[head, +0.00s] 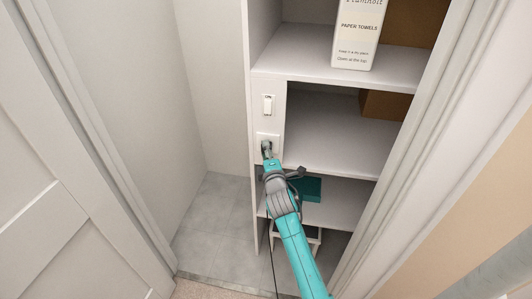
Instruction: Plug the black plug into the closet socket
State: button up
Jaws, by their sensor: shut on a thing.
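The closet socket is on a pale plate (275,139) low on the front of the closet's white upright, below a light switch. My gripper (267,151) is right in front of this plate and covers much of it. It is shut on the black plug, which is mostly hidden between the fingers at this size. A thin black cord (270,258) hangs down beside my teal and grey arm. I cannot tell whether the plug's prongs are in the socket or just short of it.
The light switch (268,104) is above the socket. White shelves to the right hold a paper towels box (358,36), brown boxes (388,106) and a teal box (312,188). A white door (50,215) stands at left. The tiled closet floor (212,215) is clear.

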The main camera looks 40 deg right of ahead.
jog(key=shift+w+d, duration=0.2)
jog(key=shift+d, duration=0.05)
jog(key=o, duration=1.1)
jog(key=shift+o, duration=0.2)
jog(key=shift+s, duration=0.1)
jog(key=v, duration=1.2)
